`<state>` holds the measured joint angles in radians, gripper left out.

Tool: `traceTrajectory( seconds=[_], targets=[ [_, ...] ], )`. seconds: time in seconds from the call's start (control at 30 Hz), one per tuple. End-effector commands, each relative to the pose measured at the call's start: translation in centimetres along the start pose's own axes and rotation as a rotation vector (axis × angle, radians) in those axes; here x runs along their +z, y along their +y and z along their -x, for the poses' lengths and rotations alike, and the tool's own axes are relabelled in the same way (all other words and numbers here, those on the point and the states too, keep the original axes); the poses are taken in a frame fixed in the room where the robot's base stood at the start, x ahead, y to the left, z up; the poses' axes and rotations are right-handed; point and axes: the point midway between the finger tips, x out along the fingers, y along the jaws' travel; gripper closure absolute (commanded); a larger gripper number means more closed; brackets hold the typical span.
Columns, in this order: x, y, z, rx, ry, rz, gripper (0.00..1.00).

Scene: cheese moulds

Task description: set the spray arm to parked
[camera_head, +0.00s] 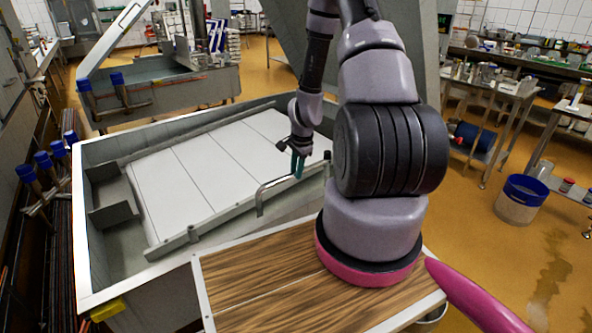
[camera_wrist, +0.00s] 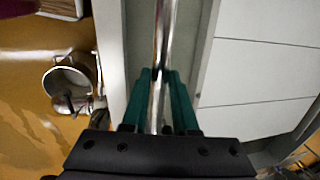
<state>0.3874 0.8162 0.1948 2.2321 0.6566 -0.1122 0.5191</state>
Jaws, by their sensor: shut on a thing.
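The spray arm (camera_head: 275,184) is a thin chrome tube with a bent-down end, lying over the near right rim of the large vat. My gripper (camera_head: 298,166) has green fingers and is shut on the tube. In the wrist view, the spray arm (camera_wrist: 164,40) runs lengthwise between the two fingers of my gripper (camera_wrist: 160,76).
The vat (camera_head: 79,230) holds white panels (camera_head: 190,180) side by side. A steel pot (camera_wrist: 68,82) is beside the vat in the wrist view. A white and blue bucket (camera_head: 520,200) stands on the orange floor at right. Steel tables (camera_head: 500,95) stand behind it.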

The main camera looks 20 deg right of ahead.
Motion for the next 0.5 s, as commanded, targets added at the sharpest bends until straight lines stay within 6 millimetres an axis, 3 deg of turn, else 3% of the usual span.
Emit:
traceTrajectory(
  seconds=[0.13,0.17,0.23,0.5],
  targets=[
    [0.02,0.34,-0.01,0.006,-0.002,-0.005,1.0],
    [0.02,0.35,-0.01,0.006,-0.002,-0.005,0.69],
    [0.03,0.34,-0.02,0.006,-0.002,-0.005,0.43],
    [0.03,0.21,-0.01,0.004,-0.002,-0.002,0.43]
  ],
)
